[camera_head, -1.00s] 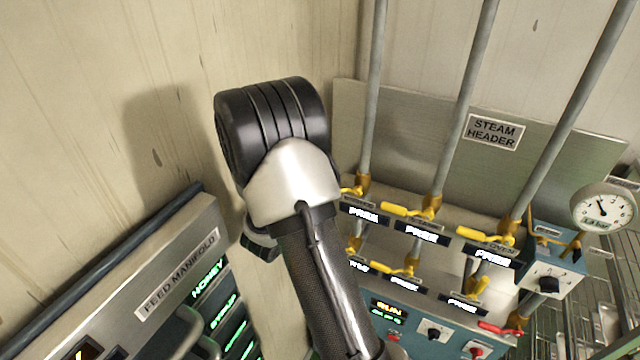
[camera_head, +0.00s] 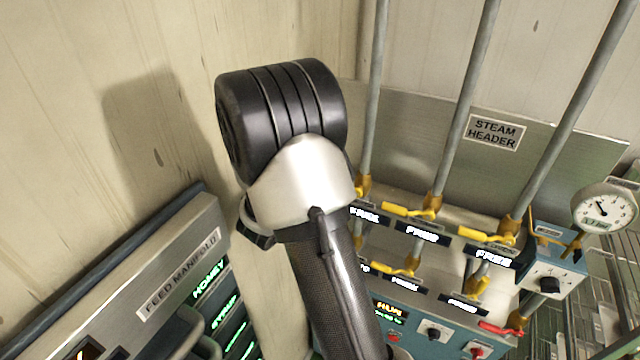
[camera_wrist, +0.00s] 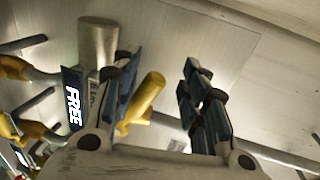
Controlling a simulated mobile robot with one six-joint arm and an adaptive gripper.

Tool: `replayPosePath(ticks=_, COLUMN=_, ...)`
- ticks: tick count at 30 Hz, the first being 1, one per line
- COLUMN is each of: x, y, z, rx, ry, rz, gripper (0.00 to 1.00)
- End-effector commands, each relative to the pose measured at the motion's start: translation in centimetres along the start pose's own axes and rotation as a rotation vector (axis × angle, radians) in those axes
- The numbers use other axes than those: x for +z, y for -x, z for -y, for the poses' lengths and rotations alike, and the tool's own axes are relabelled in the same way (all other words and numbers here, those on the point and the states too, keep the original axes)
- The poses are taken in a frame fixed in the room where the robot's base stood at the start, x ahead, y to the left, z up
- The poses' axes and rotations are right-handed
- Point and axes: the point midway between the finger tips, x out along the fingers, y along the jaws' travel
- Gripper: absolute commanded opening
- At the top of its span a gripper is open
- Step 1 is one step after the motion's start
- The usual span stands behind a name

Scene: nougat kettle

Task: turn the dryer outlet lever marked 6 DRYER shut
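My gripper (camera_wrist: 158,85) is open in the wrist view, its two blue-black fingers apart. A yellow lever handle (camera_wrist: 146,98) shows between them, close beside the left finger; I cannot tell whether they touch. A lit FREE plate (camera_wrist: 73,103) stands left of that finger. In the head view, yellow levers sit in two rows on the steam header, among them the upper middle one (camera_head: 402,210), the upper right one (camera_head: 480,236) and a lower one (camera_head: 393,268). No 6 DRYER marking is readable, so I cannot tell which lever it is. My arm hides my gripper there.
A red lever (camera_head: 500,328) is at the lower right. Grey pipes (camera_head: 466,100) rise from the header. A pressure gauge (camera_head: 602,208) and a blue switch box (camera_head: 548,275) stand at right. The feed manifold panel (camera_head: 150,290) is at lower left, beside the wall.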

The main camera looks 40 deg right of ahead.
Motion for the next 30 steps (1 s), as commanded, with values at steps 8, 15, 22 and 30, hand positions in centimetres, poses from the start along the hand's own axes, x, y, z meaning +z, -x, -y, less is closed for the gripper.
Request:
replayPosePath(ticks=8, x=-0.1, y=0.9, z=5.0, rx=-0.004, ry=-0.004, rz=0.001, gripper=0.37)
replayPosePath(ticks=15, x=-0.1, y=1.1, z=5.8, rx=0.000, ry=-0.001, rz=0.001, gripper=0.37)
replayPosePath(ticks=22, x=-0.1, y=1.2, z=5.8, rx=0.000, ry=-0.001, rz=0.001, gripper=0.37)
replayPosePath(ticks=30, x=-0.2, y=2.7, z=5.8, rx=0.000, ry=0.001, rz=0.003, gripper=0.37)
